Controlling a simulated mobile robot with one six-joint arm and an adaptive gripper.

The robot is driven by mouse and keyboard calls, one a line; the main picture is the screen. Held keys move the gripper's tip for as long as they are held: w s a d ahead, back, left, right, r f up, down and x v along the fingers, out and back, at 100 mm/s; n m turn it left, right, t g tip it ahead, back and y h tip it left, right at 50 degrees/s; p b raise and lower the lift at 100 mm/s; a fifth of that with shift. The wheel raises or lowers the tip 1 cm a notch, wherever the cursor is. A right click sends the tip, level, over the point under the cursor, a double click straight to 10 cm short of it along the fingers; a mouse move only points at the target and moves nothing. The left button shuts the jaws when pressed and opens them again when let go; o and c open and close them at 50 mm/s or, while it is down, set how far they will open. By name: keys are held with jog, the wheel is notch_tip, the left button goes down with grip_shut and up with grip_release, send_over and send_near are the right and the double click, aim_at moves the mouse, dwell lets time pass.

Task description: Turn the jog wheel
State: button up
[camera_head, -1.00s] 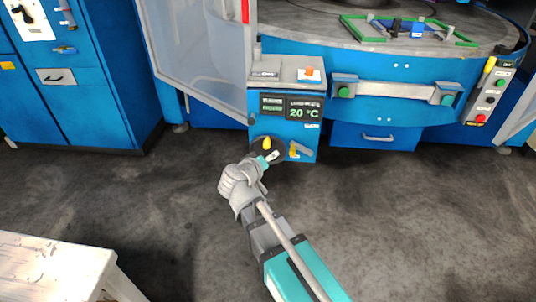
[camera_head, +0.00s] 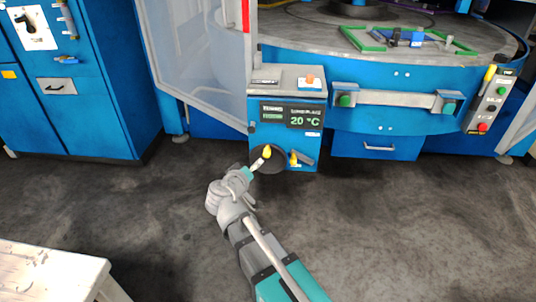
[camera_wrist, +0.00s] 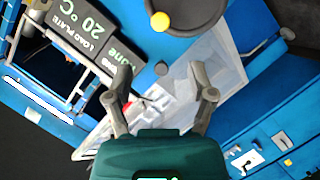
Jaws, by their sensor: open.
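The jog wheel (camera_head: 271,166) is a dark disc with a yellow knob (camera_head: 267,152) near its top. It sits low on the front of a blue control box. In the wrist view the wheel (camera_wrist: 205,14) is cut by the top edge, with its yellow knob (camera_wrist: 160,21) at the rim. My gripper (camera_wrist: 163,78) is open and empty, its two grey fingers spread below the wheel in that view. In the head view my gripper (camera_head: 257,165) is at the wheel's left side, overlapping its edge. I cannot tell whether it touches.
The control box (camera_head: 259,136) has a display reading 20 °C. A yellow-and-grey lever (camera_head: 301,158) is just right of the wheel. A clear door panel (camera_head: 205,60) stands open at left. A white table (camera_head: 45,275) is at lower left. The floor around my arm is clear.

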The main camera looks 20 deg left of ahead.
aim_at(265, 155)
jog(key=b+x, duration=0.3)
jog(key=x, duration=0.9)
jog(key=shift+w, duration=0.3)
grip_shut()
jog(key=shift+d, duration=0.15)
jog(key=shift+a, duration=0.2)
